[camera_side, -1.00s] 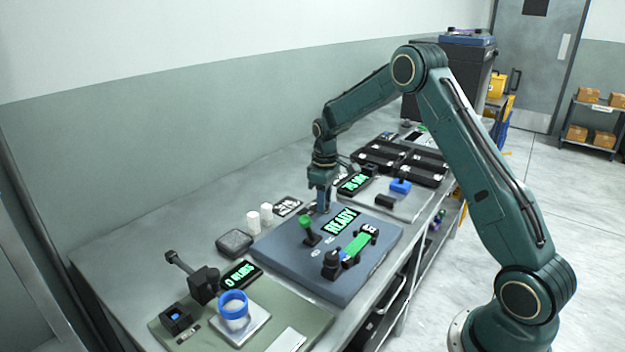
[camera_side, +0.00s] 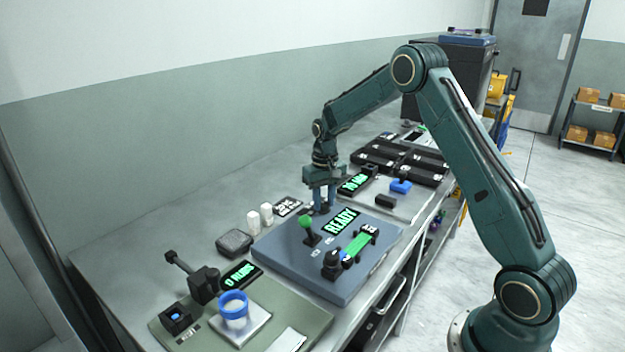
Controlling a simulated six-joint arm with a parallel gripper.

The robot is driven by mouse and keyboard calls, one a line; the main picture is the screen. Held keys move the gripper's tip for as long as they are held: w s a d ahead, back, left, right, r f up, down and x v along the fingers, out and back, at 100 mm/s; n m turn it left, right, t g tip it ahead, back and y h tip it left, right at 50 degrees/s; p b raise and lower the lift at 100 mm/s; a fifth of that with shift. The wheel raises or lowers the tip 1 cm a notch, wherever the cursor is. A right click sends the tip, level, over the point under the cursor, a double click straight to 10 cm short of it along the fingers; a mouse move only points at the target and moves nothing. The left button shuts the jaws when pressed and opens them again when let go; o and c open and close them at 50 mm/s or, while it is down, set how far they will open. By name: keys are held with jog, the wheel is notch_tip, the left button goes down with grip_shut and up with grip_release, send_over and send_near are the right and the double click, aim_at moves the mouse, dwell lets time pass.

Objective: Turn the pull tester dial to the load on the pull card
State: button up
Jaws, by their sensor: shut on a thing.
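The pull tester (camera_side: 282,268) is a blue-grey slab on the bench with a lit READY display (camera_side: 341,220), a green-knobbed lever (camera_side: 306,222) and a green strip (camera_side: 358,243) clamped at its front. My gripper (camera_side: 322,207) points down at the tester's back edge and is shut on the dial there. The dial is mostly hidden by the fingers, so its setting cannot be read.
Two white cylinders (camera_side: 260,217) and a dark grey block (camera_side: 235,242) stand left of the tester. A green plate (camera_side: 300,314) with a blue-rimmed cup (camera_side: 234,305) is in front. Behind are a lit display (camera_side: 353,184), a blue block (camera_side: 401,186) and black trays (camera_side: 402,160).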

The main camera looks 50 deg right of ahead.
aim_at(324, 203)
dwell(0.3)
jog(key=o, duration=1)
jog(key=shift+r, duration=0.1)
notch_tip(324, 203, up, 14)
jog(key=shift+f, duration=0.15)
dwell(0.4)
